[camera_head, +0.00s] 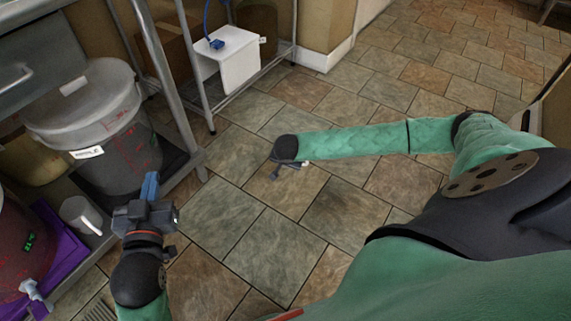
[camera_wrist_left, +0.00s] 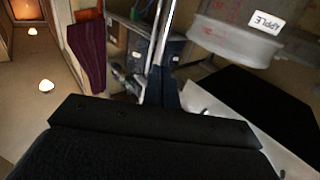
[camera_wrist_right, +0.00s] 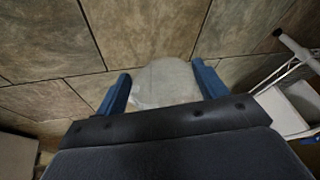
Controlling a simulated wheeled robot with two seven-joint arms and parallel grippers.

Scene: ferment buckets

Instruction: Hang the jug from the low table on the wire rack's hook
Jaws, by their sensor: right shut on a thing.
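My right gripper (camera_wrist_right: 161,74) is shut on a pale, translucent, rounded thing (camera_wrist_right: 165,84), seemingly the jug. It sits between the two blue fingers in the right wrist view, above the tiled floor. In the head view the dark end of my right arm hides nearly all of it. My left gripper (camera_head: 150,188) is shut and empty, beside the shelf edge at the left; its blue fingers (camera_wrist_left: 166,88) are together in the left wrist view. The wire rack (camera_head: 203,85) stands at the upper left, and part of it shows in the right wrist view (camera_wrist_right: 300,48). I cannot make out its hook.
A large lidded bucket (camera_head: 105,150) and a white mug-like container (camera_head: 80,214) stand on the shelving at the left. A white box-like piece (camera_head: 236,66) with a blue fitting (camera_head: 218,44) is at the rack. The tiled floor (camera_head: 265,240) between my arms is clear.

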